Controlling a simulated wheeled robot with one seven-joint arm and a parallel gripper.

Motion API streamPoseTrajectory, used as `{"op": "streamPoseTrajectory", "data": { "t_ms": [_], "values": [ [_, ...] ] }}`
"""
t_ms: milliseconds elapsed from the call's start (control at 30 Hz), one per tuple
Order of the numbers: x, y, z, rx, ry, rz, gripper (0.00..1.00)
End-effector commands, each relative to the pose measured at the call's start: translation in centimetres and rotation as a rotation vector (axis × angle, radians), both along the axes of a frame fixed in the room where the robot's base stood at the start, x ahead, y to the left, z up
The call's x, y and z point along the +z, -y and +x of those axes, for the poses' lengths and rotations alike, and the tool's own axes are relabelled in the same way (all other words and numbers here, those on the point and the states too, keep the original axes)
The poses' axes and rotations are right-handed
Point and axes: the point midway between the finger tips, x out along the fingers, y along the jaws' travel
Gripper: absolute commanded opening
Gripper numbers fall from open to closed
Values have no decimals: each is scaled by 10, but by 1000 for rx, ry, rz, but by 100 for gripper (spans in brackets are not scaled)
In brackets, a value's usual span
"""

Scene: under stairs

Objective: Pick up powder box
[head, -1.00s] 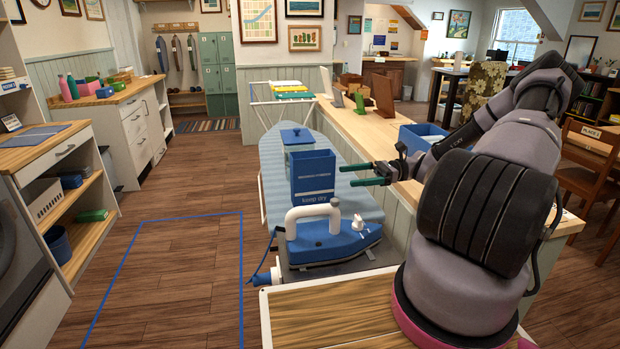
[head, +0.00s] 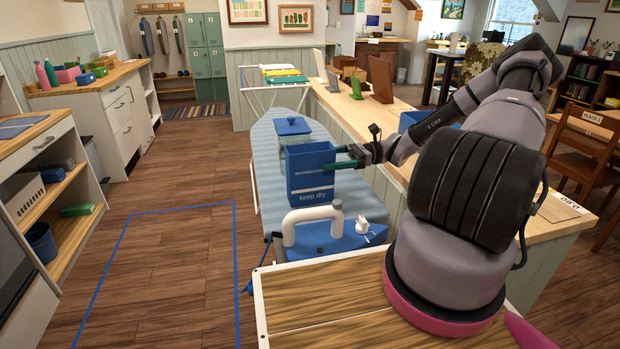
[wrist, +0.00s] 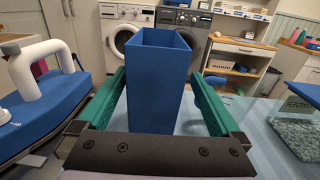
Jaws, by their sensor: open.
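The powder box is a tall blue open-topped box (head: 310,174) marked "keep dry". It stands upright on the ironing board (head: 264,150), behind the iron in the head view. My gripper (head: 346,157) is at the box's right side, with its green fingers pointing left. In the wrist view the box (wrist: 158,85) stands between the two green fingers of my gripper (wrist: 155,95). The fingers are spread, with a visible gap on each side of the box. The box's lower part is hidden behind the gripper's dark bar in the wrist view.
A blue and white iron (head: 325,238) stands close in front of the box. A clear container with a blue lid (head: 293,127) stands behind it. A long wooden counter (head: 345,105) runs along the right. Open floor (head: 190,175) lies to the left.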

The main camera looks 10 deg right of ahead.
Motion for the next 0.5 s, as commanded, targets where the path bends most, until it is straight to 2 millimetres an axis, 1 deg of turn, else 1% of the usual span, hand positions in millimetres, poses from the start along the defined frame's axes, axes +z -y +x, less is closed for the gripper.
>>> {"op": "streamPoseTrajectory", "data": {
  "t_ms": [67,300,400,500],
  "values": [
    [0,-7,-1,0,-1,2,100],
    [2,-42,-6,1,0,2,100],
    [2,-50,-6,-1,0,1,100],
    [2,-52,-6,-2,0,0,100]
  ]
}}
